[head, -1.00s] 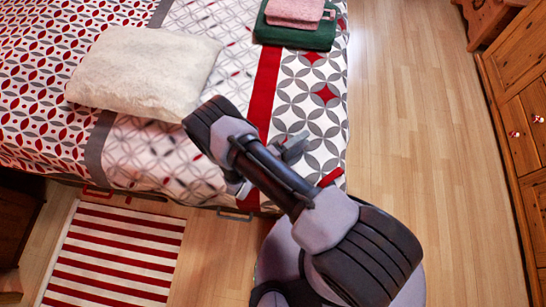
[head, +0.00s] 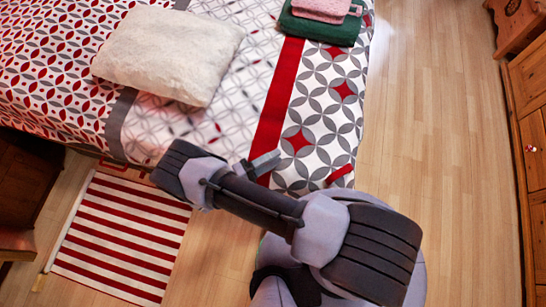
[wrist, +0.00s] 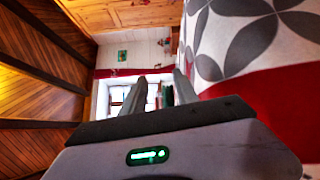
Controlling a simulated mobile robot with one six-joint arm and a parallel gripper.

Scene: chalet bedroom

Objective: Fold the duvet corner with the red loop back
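The duvet (head: 323,99), white with grey and red star-and-circle patterns and a broad red stripe, lies flat over the bed. The red loop (head: 340,174) is at its near right corner. My gripper (head: 265,162) is at the near edge of the duvet by the red stripe, to the left of the loop and apart from it. The arm hides part of the near bed edge. In the wrist view, the two fingers of my gripper (wrist: 160,92) stand apart with nothing between them. The duvet (wrist: 240,40) fills the right side there; the loop is not visible.
A cream pillow (head: 168,52) lies on the bed, and a green folded cloth (head: 318,27) with a pink one (head: 322,8) at the far edge. A striped rug (head: 120,235) is at left. Wooden floor (head: 445,150) is clear at right, before wooden drawers (head: 530,130).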

